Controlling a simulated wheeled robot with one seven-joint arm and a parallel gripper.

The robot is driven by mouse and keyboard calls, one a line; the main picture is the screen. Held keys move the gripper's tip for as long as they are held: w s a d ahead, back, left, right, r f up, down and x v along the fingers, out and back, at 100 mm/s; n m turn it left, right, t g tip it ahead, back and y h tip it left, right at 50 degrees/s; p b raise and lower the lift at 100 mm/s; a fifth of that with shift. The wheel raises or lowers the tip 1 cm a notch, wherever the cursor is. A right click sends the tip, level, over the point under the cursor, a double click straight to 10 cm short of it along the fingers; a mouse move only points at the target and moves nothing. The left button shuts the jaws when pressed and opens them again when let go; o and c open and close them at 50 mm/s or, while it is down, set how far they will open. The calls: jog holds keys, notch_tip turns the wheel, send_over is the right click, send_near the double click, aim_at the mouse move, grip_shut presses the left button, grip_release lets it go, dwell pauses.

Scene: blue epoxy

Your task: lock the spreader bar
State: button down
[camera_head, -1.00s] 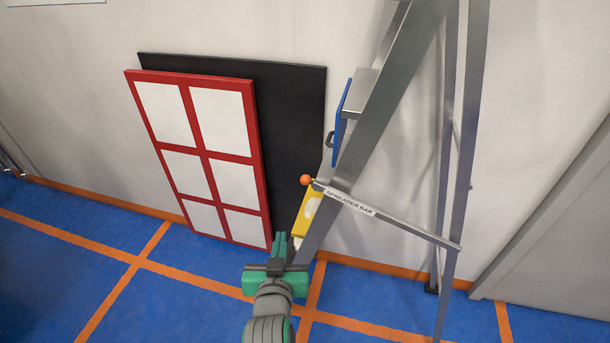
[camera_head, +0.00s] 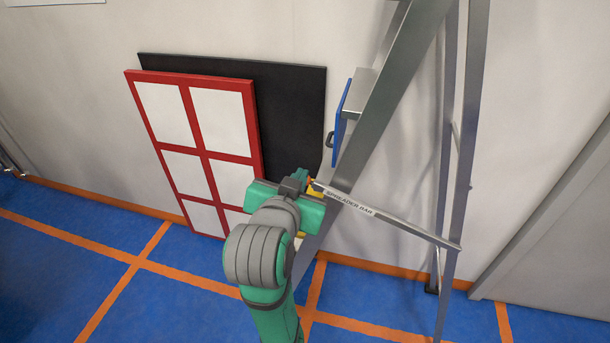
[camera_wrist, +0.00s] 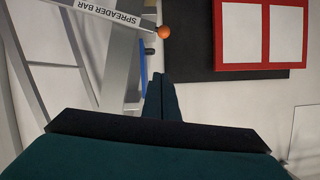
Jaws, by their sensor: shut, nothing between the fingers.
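The spreader bar (camera_head: 390,224) is a thin grey bar with a printed label, running across the metal stepladder (camera_head: 395,95) from its front rail to its rear leg. It slopes down to the right in the head view. Its orange end knob shows clearly in the wrist view (camera_wrist: 164,32), with the labelled bar (camera_wrist: 112,14) to its left. My gripper (camera_head: 304,178) is shut and empty, with its tips close to the knob end of the bar. In the head view the gripper mostly hides the knob, and I cannot tell whether they touch. In the wrist view the shut fingers (camera_wrist: 161,98) appear below the knob.
A red-framed white panel (camera_head: 212,158) and a black board (camera_head: 290,110) lean on the wall left of the ladder. A blue plate (camera_head: 342,122) is on the ladder step. A grey door-like panel (camera_head: 560,220) stands at right. Blue floor at left is clear.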

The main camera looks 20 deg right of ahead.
jog(key=w+d+f, duration=0.4)
jog(key=w+f, duration=0.3)
jog(key=w, duration=0.1)
jog(key=shift+f, duration=0.25)
dwell(0.5)
